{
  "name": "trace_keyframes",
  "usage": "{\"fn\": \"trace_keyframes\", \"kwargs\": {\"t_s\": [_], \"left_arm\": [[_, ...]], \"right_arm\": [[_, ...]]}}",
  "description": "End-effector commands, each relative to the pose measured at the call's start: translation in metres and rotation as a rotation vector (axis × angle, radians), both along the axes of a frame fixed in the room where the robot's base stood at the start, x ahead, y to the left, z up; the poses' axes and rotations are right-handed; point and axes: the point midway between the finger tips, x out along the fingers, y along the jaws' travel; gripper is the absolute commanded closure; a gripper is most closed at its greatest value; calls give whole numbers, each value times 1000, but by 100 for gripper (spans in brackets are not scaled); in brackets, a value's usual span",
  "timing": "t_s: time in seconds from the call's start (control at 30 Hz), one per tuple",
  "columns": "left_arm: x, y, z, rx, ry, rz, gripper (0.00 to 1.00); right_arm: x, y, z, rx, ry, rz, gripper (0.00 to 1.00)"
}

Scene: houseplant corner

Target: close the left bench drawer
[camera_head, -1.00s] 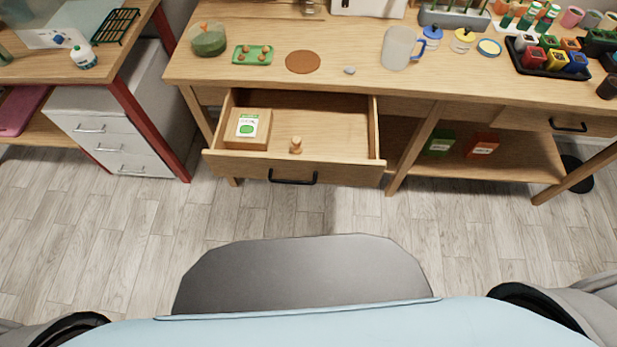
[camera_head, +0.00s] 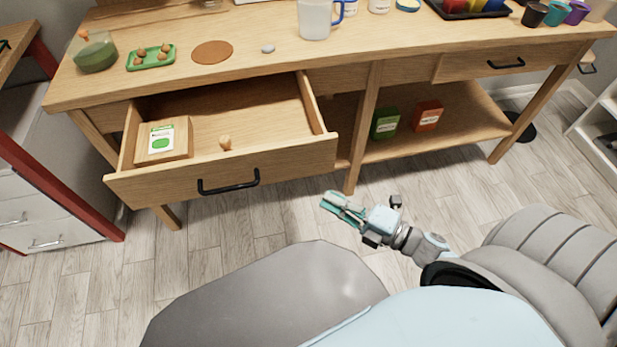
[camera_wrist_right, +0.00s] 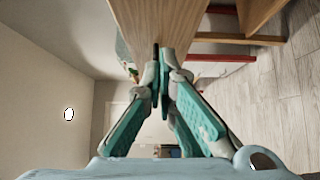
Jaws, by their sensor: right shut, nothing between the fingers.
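The left bench drawer (camera_head: 290,165) is pulled open from the wooden bench (camera_head: 350,52), with a black bar handle (camera_head: 228,182) on its front. My left gripper is not in view.
The right drawer (camera_head: 500,63) is shut. Green (camera_head: 385,123) and orange (camera_head: 428,116) packets stand on the lower shelf. A bench leg (camera_head: 362,130) is just beyond my right gripper. A clear jug (camera_head: 315,18) stands on the bench top. The floor in front is clear.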

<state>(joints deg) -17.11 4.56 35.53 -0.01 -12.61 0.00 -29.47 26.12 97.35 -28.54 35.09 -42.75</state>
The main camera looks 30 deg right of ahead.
Motion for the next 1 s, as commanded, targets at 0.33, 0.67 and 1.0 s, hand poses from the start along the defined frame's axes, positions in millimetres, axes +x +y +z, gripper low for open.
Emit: {"fn": "trace_keyframes", "kwargs": {"t_s": [0.33,0.67,1.0], "left_arm": [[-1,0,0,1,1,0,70],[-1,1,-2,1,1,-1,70],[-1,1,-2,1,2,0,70]], "right_arm": [[65,24,0,2,-1,-3,100],[87,18,0,3,3,-4,100],[88,17,0,3,2,-4,100]]}}
